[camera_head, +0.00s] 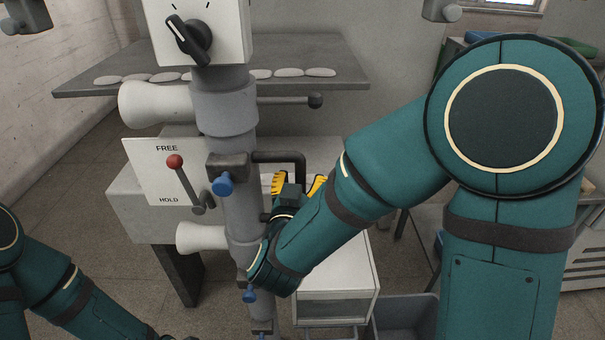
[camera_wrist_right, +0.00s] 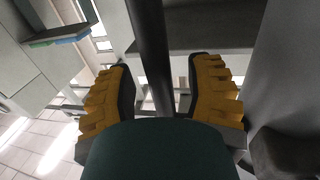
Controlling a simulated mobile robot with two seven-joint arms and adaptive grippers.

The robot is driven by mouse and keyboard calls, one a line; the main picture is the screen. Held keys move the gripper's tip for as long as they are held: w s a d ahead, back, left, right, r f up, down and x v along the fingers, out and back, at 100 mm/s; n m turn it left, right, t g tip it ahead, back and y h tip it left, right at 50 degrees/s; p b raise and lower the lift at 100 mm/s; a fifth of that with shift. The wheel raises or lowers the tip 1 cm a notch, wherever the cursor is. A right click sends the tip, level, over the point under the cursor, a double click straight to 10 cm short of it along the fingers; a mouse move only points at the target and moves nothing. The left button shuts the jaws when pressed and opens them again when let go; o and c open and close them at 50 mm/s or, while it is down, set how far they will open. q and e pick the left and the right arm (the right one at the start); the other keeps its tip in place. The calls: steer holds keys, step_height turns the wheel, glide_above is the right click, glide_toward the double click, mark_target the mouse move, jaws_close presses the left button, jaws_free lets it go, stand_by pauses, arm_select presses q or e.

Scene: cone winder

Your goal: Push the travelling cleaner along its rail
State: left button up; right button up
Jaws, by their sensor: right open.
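The travelling cleaner appears to be the grey upright tube (camera_head: 240,205) with collars and blue knobs; I cannot be sure. A dark bent handle (camera_head: 290,157) sticks out to its right. My right gripper (camera_head: 298,183), with yellow finger pads, is open at the handle's lower end. In the right wrist view a dark bar (camera_wrist_right: 150,50) runs between the open fingers (camera_wrist_right: 165,88), with gaps visible on both sides. Whether any pad touches it I cannot tell. My left arm is at the lower left; its gripper is out of frame. I cannot make out the rail.
A white box with a black dial (camera_head: 190,38) sits atop the tube. A FREE/HOLD plate with a red-knobbed lever (camera_head: 175,162) is to its left. A grey shelf (camera_head: 345,75) with pale flat pieces lies behind. A white cabinet (camera_head: 335,305) stands below my right forearm.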

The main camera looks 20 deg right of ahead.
arm_select(q)
steer(key=shift+w, duration=0.1)
arm_select(e)
steer(key=shift+c, duration=0.3)
jaws_close()
steer(key=shift+w, duration=0.1)
